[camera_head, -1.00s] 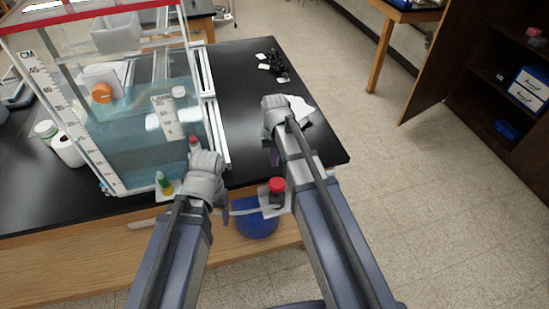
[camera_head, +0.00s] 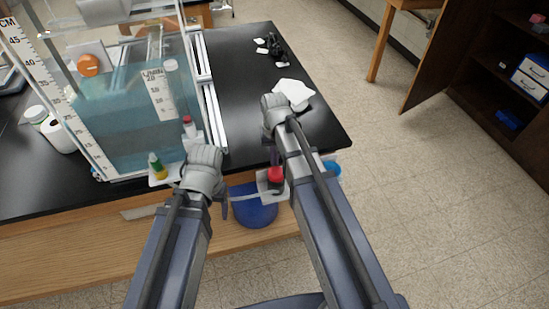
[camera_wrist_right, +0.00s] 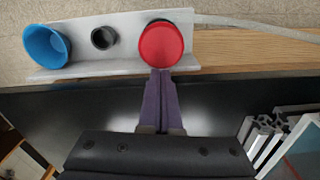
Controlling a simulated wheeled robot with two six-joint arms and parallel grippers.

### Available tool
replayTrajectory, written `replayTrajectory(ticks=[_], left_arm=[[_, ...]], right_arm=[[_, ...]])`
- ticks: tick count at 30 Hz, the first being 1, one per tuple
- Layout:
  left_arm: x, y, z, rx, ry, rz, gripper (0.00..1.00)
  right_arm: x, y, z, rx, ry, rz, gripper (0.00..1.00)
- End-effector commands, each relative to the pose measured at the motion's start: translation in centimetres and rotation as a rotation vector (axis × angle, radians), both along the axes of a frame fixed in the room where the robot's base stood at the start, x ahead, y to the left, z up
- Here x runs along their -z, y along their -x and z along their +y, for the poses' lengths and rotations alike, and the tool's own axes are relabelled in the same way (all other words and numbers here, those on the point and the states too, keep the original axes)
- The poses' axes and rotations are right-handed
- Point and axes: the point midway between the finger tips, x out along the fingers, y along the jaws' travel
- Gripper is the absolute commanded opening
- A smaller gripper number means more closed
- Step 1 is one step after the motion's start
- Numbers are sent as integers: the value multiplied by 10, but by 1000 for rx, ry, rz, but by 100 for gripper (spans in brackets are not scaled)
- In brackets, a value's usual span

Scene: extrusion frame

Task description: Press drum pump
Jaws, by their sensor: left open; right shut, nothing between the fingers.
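A red round cap (camera_head: 275,174) stands in a pale bracket at the table's front edge, and it shows large in the right wrist view (camera_wrist_right: 161,45). I cannot tell for sure whether it is the drum pump. A blue drum-like container (camera_head: 255,206) hangs in front of the table edge. My right gripper (camera_wrist_right: 160,72) is shut and empty; its purple fingertips meet the cap's lower edge in the wrist view, and I cannot tell whether they touch it. My left gripper (camera_head: 224,205) is open, left of the blue container; its fingers are partly hidden.
The bracket (camera_wrist_right: 115,62) also holds a blue cup (camera_wrist_right: 46,46) and a black ring (camera_wrist_right: 103,38). A water tank (camera_head: 130,110) stands on the black table (camera_head: 240,60) at left, with small bottles near it. White sheets (camera_head: 293,92) lie on the table's right.

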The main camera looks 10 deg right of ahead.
Motion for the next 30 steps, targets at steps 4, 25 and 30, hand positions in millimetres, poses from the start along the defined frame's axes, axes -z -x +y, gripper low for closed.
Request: replayTrajectory(ticks=[4, 25, 30], left_arm=[[19, 0, 0, 0, 0, 0, 72], [-2, 0, 0, 0, 0, 0, 72], [-23, 0, 0, 0, 0, 0, 72]], right_arm=[[19, 0, 0, 0, 0, 1, 0], [-2, 2, 0, 0, -1, 6, 0], [-24, 2, 0, 0, -1, 5, 0]])
